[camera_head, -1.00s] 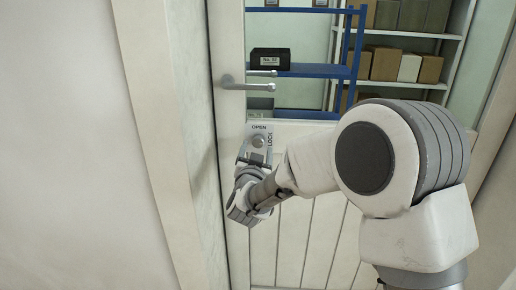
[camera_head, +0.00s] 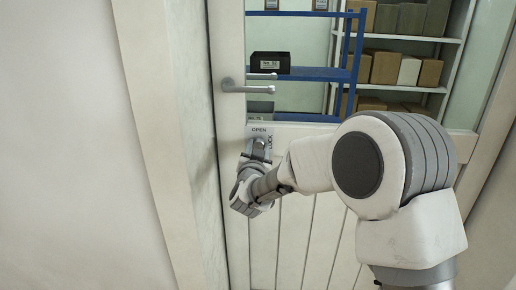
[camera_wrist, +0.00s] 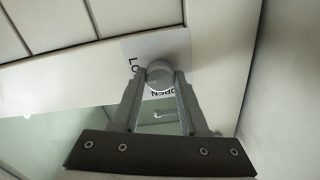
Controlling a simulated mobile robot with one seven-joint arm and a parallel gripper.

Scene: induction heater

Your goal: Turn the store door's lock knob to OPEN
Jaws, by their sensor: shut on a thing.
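The lock knob (camera_wrist: 160,74) is a round, pale metal knob on a white label plate marked OPEN and LOCK. In the wrist view my gripper (camera_wrist: 161,80) has a fingertip on each side of the knob and is shut on it. In the head view my gripper (camera_head: 257,154) is at the label plate (camera_head: 259,131), below the door handle. The word OPEN shows at the plate's top and LOCK at its right side. The knob is mostly hidden by the gripper there, and its exact turn cannot be told. The store door (camera_head: 292,235) looks closed.
A lever handle (camera_head: 245,87) sticks out above the lock plate. The door frame (camera_head: 175,150) and a plain wall stand close on the left. Behind the door's glass are a blue shelf (camera_head: 310,72) with a black box and white shelving with cartons.

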